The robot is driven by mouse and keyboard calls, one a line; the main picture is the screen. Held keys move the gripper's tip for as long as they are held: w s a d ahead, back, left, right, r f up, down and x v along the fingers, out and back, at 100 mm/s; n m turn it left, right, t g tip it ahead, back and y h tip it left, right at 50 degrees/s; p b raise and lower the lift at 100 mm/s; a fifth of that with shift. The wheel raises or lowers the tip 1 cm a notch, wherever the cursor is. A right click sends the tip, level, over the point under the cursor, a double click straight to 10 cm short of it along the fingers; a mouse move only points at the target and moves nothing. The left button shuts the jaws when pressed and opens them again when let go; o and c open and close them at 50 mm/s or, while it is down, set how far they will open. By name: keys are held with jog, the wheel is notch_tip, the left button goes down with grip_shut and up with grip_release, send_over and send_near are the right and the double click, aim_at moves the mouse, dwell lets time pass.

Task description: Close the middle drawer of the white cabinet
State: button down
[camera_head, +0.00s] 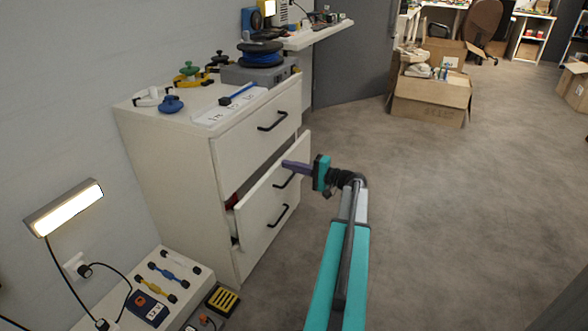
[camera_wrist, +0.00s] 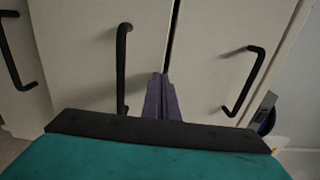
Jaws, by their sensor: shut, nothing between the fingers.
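The white cabinet (camera_head: 165,160) stands against the left wall. Its middle drawer (camera_head: 262,203) is partly pulled out, with red and white contents showing in the side gap. The drawer's front and black handle also show in the wrist view (camera_wrist: 122,70). The top drawer (camera_head: 250,133) looks shut. My gripper (camera_head: 287,164) is shut and empty, its purple fingers at the upper part of the middle drawer's front, above its handle. In the wrist view the fingertips (camera_wrist: 160,78) lie beside the dark gap between the middle and top drawers. Whether they touch the front I cannot tell.
Clamps, a blue spool (camera_head: 260,53) and a grey box lie on the cabinet top. A low white surface with tools (camera_head: 165,285) and a lit lamp (camera_head: 65,207) are at the lower left. Open cartons (camera_head: 430,100) stand at the back. The floor right of the cabinet is clear.

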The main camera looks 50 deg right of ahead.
aim_at(279, 161)
jog(key=shift+p+x, duration=0.8)
jog(key=shift+x, duration=1.95)
jog(key=shift+w+r, duration=0.1)
jog(key=shift+s+d, duration=0.1)
jog(key=shift+s, duration=0.35)
jog(key=p+v, duration=0.3)
jog(key=v, duration=1.1)
jog(key=shift+s, duration=0.1)
